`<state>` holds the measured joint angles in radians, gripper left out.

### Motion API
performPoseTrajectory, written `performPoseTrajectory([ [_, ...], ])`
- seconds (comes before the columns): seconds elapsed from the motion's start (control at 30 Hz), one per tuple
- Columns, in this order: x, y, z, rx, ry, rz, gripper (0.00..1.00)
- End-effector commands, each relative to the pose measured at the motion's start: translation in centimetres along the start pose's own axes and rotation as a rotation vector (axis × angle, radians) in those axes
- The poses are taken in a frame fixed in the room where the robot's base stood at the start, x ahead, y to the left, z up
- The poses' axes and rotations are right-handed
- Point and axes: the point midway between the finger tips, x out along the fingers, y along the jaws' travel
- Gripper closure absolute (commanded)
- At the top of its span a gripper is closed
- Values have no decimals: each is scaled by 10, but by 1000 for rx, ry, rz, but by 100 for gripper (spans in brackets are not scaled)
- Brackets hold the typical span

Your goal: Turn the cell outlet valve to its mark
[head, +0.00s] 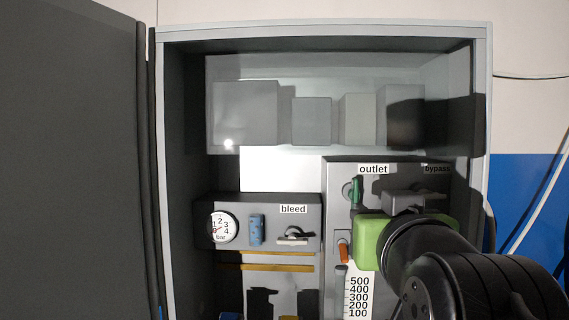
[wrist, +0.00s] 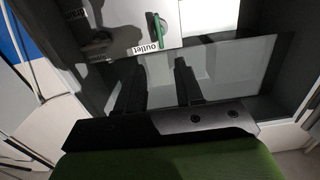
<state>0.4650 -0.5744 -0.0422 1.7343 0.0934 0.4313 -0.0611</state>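The outlet valve (head: 356,192) is a green lever on a grey panel inside the cabinet, below and left of the "outlet" label (head: 373,169). The lever looks close to upright. In the wrist view the green lever (wrist: 159,31) stands beyond my fingertips, beside the inverted label (wrist: 148,47). My gripper (wrist: 160,62) is open and empty, its two dark fingers spread and pointing toward the panel, apart from the lever. In the head view my gripper (head: 404,200) is right of and below the lever, with its fingers not clearly visible. I cannot make out the valve's mark.
A "bypass" label (head: 437,169) is right of the outlet. At left are a round gauge (head: 222,228), a blue fitting (head: 257,229) and the bleed valve (head: 295,238). An orange handle (head: 343,252) and number scale (head: 358,296) are below. Cabinet walls and a dark door (head: 70,160) bound the space.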

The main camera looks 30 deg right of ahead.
Motion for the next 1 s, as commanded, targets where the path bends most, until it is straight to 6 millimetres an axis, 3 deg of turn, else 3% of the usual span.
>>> performPoseTrajectory([
  [0.03,-1,4,-11,1,18,13,64],
  [0.17,7,6,-13,1,26,19,64],
  [0.7,134,7,-16,1,22,16,64],
  [0.83,151,7,-16,1,24,17,64],
  [1.0,157,7,-14,1,24,16,64],
])
